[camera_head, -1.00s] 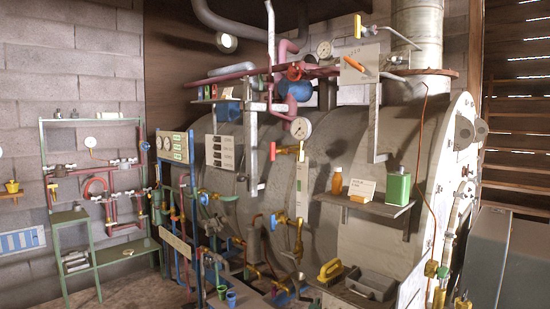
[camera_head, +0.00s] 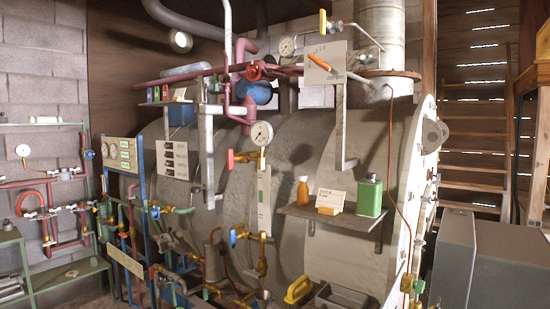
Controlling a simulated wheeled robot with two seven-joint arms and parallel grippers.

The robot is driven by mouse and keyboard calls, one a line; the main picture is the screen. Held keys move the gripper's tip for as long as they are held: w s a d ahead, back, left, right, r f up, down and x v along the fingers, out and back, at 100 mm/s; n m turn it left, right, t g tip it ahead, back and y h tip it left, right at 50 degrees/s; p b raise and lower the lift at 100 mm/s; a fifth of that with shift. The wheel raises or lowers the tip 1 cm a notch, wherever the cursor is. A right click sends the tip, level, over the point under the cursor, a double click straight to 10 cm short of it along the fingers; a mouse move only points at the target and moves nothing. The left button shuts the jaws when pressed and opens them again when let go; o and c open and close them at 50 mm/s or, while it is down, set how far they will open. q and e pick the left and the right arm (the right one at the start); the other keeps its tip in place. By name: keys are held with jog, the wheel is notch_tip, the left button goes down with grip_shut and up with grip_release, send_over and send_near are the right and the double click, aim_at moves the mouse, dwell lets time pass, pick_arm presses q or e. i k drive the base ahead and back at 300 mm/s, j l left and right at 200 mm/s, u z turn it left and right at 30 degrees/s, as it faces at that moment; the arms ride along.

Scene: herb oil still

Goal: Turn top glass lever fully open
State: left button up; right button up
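The glass gauge (camera_head: 264,200) is a narrow upright strip on the front of the big grey still (camera_head: 295,160). At its top is a brass valve (camera_head: 250,157) with a red lever (camera_head: 230,159) on its left side. The red lever stands upright, across the line of the brass valve body. At the bottom of the glass is another brass valve (camera_head: 262,238) with a blue lever (camera_head: 233,237), which also looks upright. A round white dial (camera_head: 261,133) sits just above the top valve. Neither of my grippers is in view.
A grey shelf (camera_head: 330,216) with an orange bottle (camera_head: 302,191), a card and a green can (camera_head: 369,195) juts out right of the glass. Pipes and valves crowd the lower left. A grey box (camera_head: 490,262) stands at the lower right, before wooden stairs (camera_head: 475,140).

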aim_at(230, 159)
jog(key=i+j+z, duration=0.2)
jog(key=j+z, duration=0.15)
jog(key=i+j+z, duration=0.2)
jog(key=j+z, duration=0.15)
jog(key=i+j+z, duration=0.1)
jog(key=j+z, duration=0.2)
jog(key=j, duration=0.15)
jog(key=i+j+z, duration=0.1)
jog(key=j+z, duration=0.25)
jog(key=j, duration=0.1)
